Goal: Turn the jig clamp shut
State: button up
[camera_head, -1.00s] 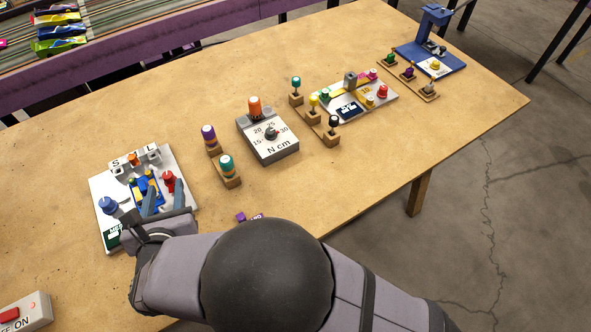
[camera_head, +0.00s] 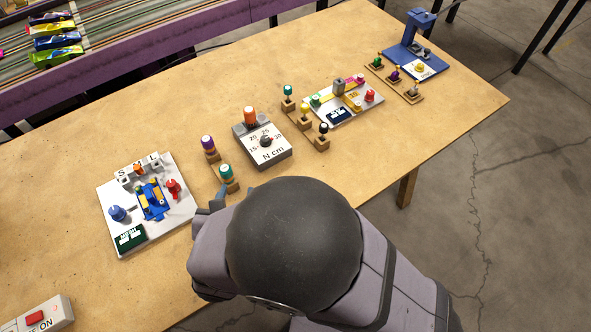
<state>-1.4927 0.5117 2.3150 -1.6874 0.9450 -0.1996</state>
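A white fixture plate (camera_head: 162,232) lies at the left of the table, with a blue and yellow part (camera_head: 153,202) in its middle. A blue knob (camera_head: 117,213) stands on its left and a red knob (camera_head: 173,188) on its right. The plate carries the letters S, M, L along the back and a dark green display (camera_head: 131,237) in front. I cannot tell which piece is the jig clamp. My gripper (camera_head: 214,200) is right of this plate, apart from it, close to a teal-topped driver bit (camera_head: 227,173). My arm hides most of it, so its opening is unclear.
A grey N cm dial box (camera_head: 262,147) stands right of two bit holders. Several topped bits, a second white fixture (camera_head: 350,110) and a blue stand (camera_head: 417,53) are farther right. A red-button box (camera_head: 38,318) is at the lower left. The table behind the plate is clear.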

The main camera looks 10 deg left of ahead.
aim_at(171, 186)
jog(key=w+d+m+h, duration=0.1)
jog(key=d+m, duration=0.1)
jog(key=d, duration=0.1)
jog(key=w+d+r+m+h+p, duration=0.1)
jog(key=w+d+m+h, duration=0.1)
jog(key=d, duration=0.2)
jog(key=w+d+r+m+g+h+p, duration=0.1)
jog(key=w+d+m, duration=0.1)
jog(key=d, duration=0.2)
jog(key=shift+w+d+r, duration=0.1)
jog(key=shift+w+r, duration=0.1)
jog(key=shift+r, duration=0.05)
jog(key=shift+w+d+r+m+h, duration=0.1)
jog(key=shift+d+m+h, duration=0.2)
jog(key=shift+d, duration=0.1)
jog(key=shift+w+d+r+m+h, duration=0.1)
jog(key=shift+d+m+h, duration=0.1)
jog(key=shift+d+m, duration=0.15)
